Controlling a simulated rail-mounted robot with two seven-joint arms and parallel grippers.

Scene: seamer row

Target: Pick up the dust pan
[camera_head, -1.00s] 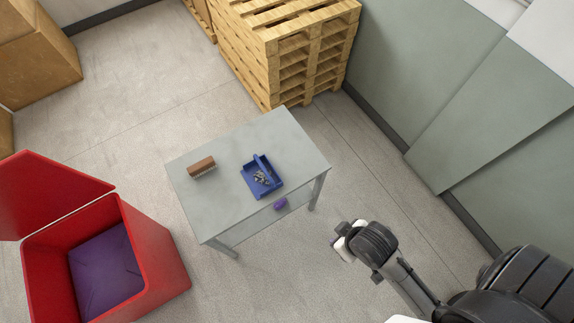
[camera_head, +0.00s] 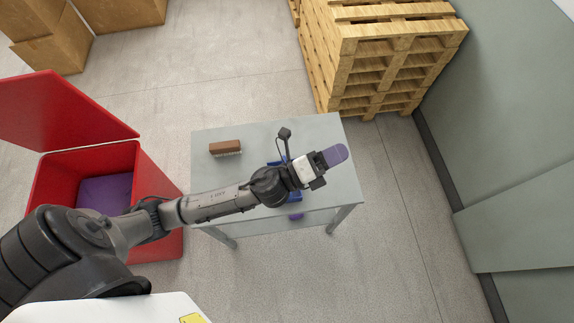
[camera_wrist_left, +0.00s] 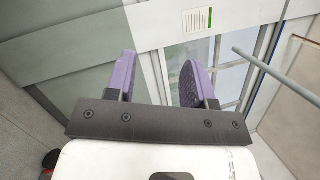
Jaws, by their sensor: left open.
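The blue dust pan (camera_head: 294,197) lies on the grey table (camera_head: 215,175). My left arm hides most of it in the head view, and only small blue parts show beside the wrist. My left gripper (camera_head: 335,155) is above the table, with its purple fingertips to the right of the pan. In the left wrist view the two purple fingers (camera_wrist_left: 157,75) stand apart with nothing between them. The pan is not in the left wrist view. I do not see my right gripper.
A brown brush (camera_head: 225,147) lies on the table's left part. A purple item (camera_head: 296,216) shows below the table's front edge. An open red bin (camera_head: 160,180) stands at left. Stacked wooden pallets (camera_head: 375,60) stand behind the table. Floor is clear to the right.

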